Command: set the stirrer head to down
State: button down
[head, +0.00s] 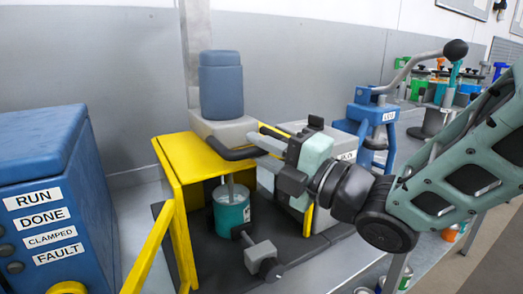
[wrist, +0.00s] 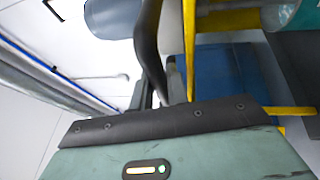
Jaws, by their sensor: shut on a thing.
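The stirrer head is a grey block (head: 225,131) with a blue motor (head: 221,85) on top, on an upright column. A dark curved handle (head: 228,151) sticks out at its front. A thin shaft (head: 230,187) runs down from the head into a teal can (head: 231,214) below. My gripper (head: 268,146) comes from the right and is shut on the handle; its fingers partly hide the handle's end. In the wrist view the dark handle (wrist: 149,45) runs down to my fingers (wrist: 165,92), and the blue motor (wrist: 113,16) shows at the top.
A yellow guard frame (head: 170,165) stands around the can. A blue box (head: 40,150) labelled RUN, DONE, CLAMPED and FAULT stands left. A blue lever device (head: 372,118) and several coloured items stand behind my arm.

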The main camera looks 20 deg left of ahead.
jog(key=c, duration=1.6)
grip_release()
jog(key=shift+f, duration=0.4)
jog(key=shift+c, duration=0.2)
jog(key=b+v, duration=0.8)
jog(key=v, duration=0.9)
jog(key=shift+d, duration=0.25)
jog(key=shift+r, duration=0.1)
jog(key=shift+w, duration=0.1)
